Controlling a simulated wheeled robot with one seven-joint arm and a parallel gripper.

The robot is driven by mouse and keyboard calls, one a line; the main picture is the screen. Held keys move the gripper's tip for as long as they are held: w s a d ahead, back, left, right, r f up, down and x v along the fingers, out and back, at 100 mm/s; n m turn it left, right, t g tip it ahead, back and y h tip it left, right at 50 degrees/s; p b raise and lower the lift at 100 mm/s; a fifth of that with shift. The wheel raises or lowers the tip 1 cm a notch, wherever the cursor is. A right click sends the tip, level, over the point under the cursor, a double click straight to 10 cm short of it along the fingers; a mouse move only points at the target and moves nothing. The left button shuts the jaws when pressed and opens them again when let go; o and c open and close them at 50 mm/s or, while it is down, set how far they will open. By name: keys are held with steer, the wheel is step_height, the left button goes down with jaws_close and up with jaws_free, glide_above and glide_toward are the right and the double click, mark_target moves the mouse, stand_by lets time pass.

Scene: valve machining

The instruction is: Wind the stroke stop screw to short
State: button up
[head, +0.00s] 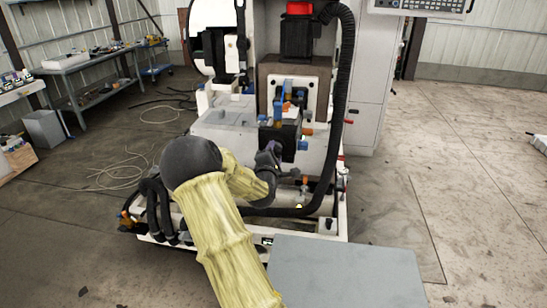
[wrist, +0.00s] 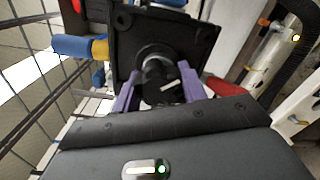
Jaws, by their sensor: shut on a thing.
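The stroke stop screw shows in the wrist view as a round black knob (wrist: 160,88) with a short white mark, which lies near level and tilts up to the right. The knob stands out from a dark square plate (wrist: 196,40) through a grey collar. My gripper (wrist: 157,92) has its two purple fingers on either side of the knob, shut on it. In the head view my yellow-sleeved arm reaches to the black block (head: 287,133) on the machine front.
Blue and orange fittings (wrist: 76,46) stick out left of the plate. A red part (wrist: 222,88) lies close on the right. A black hose (head: 345,100) curves down the machine's right side. A grey tabletop (head: 345,270) is in front; the floor at right is mostly clear.

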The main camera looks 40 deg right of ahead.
steer(key=m+b, duration=0.2)
steer(key=m, duration=0.1)
steer(key=shift+f+m, duration=0.15)
steer(key=shift+m, duration=0.15)
steer(key=o, duration=1.4)
steer(key=shift+v, duration=4.05)
steer(key=o, duration=0.5)
